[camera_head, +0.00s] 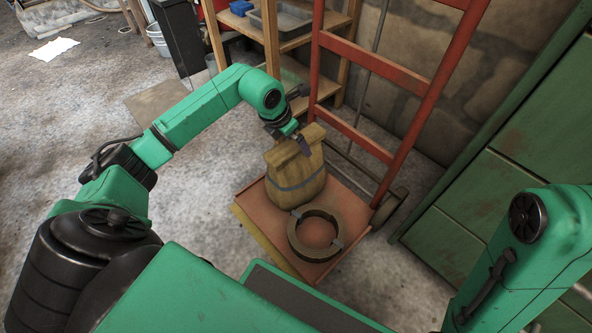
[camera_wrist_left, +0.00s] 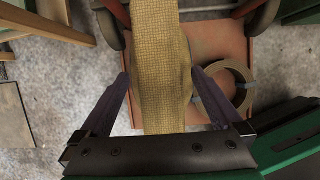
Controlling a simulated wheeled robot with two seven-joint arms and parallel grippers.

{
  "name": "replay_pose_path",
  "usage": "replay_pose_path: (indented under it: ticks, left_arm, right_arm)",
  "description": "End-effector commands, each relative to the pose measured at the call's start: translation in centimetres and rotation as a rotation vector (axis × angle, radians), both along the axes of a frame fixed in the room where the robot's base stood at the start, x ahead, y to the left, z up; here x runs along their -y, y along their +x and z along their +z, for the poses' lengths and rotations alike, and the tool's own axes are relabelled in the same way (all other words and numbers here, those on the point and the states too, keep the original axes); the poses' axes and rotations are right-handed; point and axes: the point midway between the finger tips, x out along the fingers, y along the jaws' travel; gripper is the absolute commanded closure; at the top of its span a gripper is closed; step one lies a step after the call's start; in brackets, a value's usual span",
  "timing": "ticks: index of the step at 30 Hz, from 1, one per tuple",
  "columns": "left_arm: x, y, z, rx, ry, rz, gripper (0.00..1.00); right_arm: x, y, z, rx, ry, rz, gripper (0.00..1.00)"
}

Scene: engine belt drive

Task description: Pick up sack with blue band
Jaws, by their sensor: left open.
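The sack with blue band (camera_head: 297,178) stands upright on the orange-red plate of a hand truck (camera_head: 335,203). It is tan, with a folded top and a dark blue band around its middle. My left gripper (camera_head: 302,139) is at the sack's top. In the left wrist view the open fingers of my left gripper (camera_wrist_left: 160,82) lie on either side of the sack's tan top (camera_wrist_left: 160,60). I cannot tell if they touch it. My right gripper is out of view; only part of the right arm shows in the head view.
A ring-shaped coil (camera_head: 316,234) lies beside the sack on the plate. The hand truck's red frame (camera_head: 352,135) rises behind the sack. A wooden shelf (camera_head: 272,40) stands at the back, and green cabinets (camera_head: 500,170) are on the right. The floor at left is mostly clear.

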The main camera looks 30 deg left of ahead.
Motion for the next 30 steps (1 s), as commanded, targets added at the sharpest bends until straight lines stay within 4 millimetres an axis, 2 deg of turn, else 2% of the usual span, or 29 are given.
replay_pose_path:
  ticks: [14, 15, 17, 18, 22, 23, 30]
  left_arm:
    - [-0.02, 0.02, -0.40, 0.001, 0.000, 0.000, 0.00]
    - [-0.03, 0.02, -0.39, 0.001, 0.000, 0.000, 0.08]
    - [-0.03, 0.02, -0.39, 0.000, 0.000, 0.000, 0.31]
    - [-0.03, 0.02, -0.39, 0.000, 0.000, 0.000, 0.46]
    - [-0.03, 0.01, -0.39, 0.000, 0.000, 0.000, 0.96]
    - [-0.03, 0.01, -0.39, 0.000, 0.000, 0.000, 1.00]
    - [0.03, 0.28, 0.15, 0.013, -0.004, 0.000, 1.00]
  right_arm:
    - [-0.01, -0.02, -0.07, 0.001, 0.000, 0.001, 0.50]
    - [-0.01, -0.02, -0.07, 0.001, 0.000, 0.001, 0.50]
    - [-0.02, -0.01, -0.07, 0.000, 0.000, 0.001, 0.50]
    - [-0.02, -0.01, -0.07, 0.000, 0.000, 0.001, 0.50]
    - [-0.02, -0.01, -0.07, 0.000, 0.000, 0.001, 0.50]
    - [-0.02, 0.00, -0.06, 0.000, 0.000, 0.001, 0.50]
    - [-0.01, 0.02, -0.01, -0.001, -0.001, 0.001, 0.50]
